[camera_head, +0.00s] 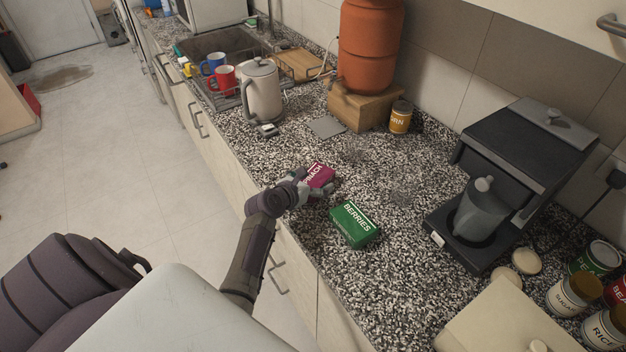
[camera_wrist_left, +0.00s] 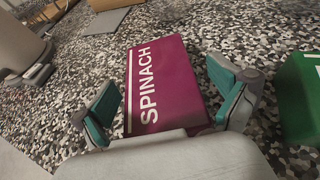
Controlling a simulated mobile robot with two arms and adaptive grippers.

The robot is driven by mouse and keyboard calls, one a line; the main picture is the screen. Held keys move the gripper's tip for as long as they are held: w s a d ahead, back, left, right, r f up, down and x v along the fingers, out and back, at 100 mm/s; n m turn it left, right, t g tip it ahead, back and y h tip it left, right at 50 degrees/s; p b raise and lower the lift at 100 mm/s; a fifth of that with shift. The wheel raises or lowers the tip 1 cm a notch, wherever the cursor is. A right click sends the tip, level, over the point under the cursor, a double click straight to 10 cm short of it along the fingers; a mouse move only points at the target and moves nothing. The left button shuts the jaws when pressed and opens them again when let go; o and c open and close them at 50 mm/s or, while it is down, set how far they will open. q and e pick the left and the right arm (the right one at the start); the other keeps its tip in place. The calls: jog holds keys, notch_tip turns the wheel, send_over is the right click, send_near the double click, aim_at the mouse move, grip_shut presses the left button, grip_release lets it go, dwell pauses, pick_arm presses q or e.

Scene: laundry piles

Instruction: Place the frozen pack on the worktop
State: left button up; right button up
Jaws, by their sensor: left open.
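A magenta pack marked SPINACH (camera_head: 319,176) lies on the speckled worktop (camera_head: 370,270) near its front edge. In the left wrist view the spinach pack (camera_wrist_left: 163,85) lies between the two teal finger pads. My left gripper (camera_head: 304,187) is open around its near end, with a small gap on the right side; contact on the left is hard to tell. A green pack marked BERRIES (camera_head: 355,225) lies on the worktop to the right of the gripper, and its edge shows in the left wrist view (camera_wrist_left: 301,98). My right gripper is out of view.
A kettle (camera_head: 261,92) and a grey flat plate (camera_head: 326,127) stand farther back. A coffee machine (camera_head: 520,170) is at the right, with several cans (camera_head: 573,295) in front. A corn can (camera_head: 401,117) stands by the wall.

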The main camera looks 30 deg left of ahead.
pick_arm(q)
jog(key=shift+r, duration=0.15)
jog(key=v, duration=1.2)
jog(key=shift+s, duration=0.1)
